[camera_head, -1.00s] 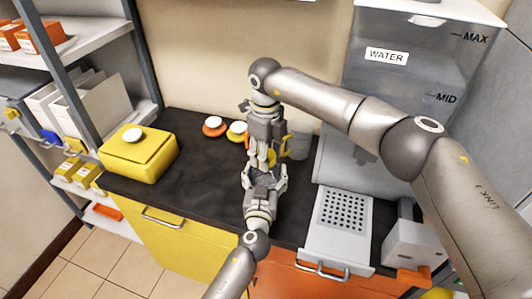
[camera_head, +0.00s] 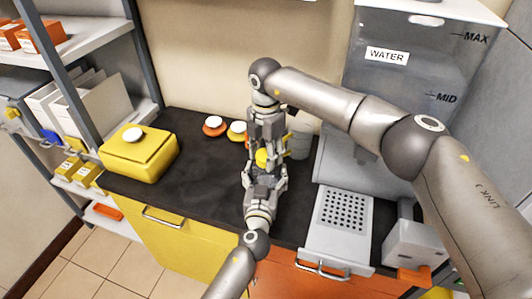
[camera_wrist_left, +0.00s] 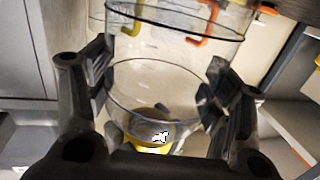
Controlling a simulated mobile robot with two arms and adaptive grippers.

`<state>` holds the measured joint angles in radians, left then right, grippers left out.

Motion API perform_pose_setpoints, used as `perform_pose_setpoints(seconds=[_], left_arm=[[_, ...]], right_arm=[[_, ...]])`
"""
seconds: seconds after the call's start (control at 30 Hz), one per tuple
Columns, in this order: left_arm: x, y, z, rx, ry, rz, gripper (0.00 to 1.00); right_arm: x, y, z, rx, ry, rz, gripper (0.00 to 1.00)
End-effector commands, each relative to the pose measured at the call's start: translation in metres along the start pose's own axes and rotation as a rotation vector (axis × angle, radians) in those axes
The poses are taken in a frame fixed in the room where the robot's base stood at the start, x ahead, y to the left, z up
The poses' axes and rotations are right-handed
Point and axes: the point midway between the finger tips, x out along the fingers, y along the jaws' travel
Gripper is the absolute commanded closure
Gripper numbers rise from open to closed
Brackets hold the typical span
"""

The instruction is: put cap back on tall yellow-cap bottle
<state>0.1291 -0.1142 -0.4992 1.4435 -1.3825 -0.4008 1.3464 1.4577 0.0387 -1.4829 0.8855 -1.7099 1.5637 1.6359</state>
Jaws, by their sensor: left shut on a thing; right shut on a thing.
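My left gripper (camera_head: 262,180) comes up from the bottom and is shut on a clear cylindrical bottle, mostly hidden in the head view. In the left wrist view the clear bottle (camera_wrist_left: 155,90) stands between the two finger pads (camera_wrist_left: 160,105). My right gripper (camera_head: 265,145) points down just above the left one and is shut on the yellow cap (camera_head: 262,157). Something yellow (camera_wrist_left: 150,135) shows low through the clear wall in the wrist view. Whether cap and bottle touch is hidden by the grippers.
A yellow box (camera_head: 140,158) with a white knob stands at the left of the dark counter (camera_head: 195,175). Orange (camera_head: 214,128) and yellow (camera_head: 237,131) round pieces lie at the back. A clear vessel (camera_head: 300,146) stands close right of the grippers; the water tank (camera_head: 405,85) is further right.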

Motion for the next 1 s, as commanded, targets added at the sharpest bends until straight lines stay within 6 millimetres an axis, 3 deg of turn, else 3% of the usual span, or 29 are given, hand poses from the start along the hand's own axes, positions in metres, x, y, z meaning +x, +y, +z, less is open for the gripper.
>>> perform_pose_setpoints(seconds=[0.6, 0.8, 1.0], left_arm=[[-0.0005, 0.0013, -0.0003, 0.000, 0.001, 0.003, 0.93], [-0.0005, 0.0013, -0.0002, 0.000, 0.000, 0.002, 0.93], [-0.0005, 0.0012, -0.0002, 0.000, 0.000, 0.002, 0.93]], right_arm=[[-0.0002, 0.0008, 0.0019, 1.060, -0.002, 0.006, 0.85], [-0.0001, 0.0007, 0.0021, 1.208, -0.002, 0.006, 0.85], [0.0000, 0.0006, 0.0021, 1.217, -0.002, 0.006, 0.85]])
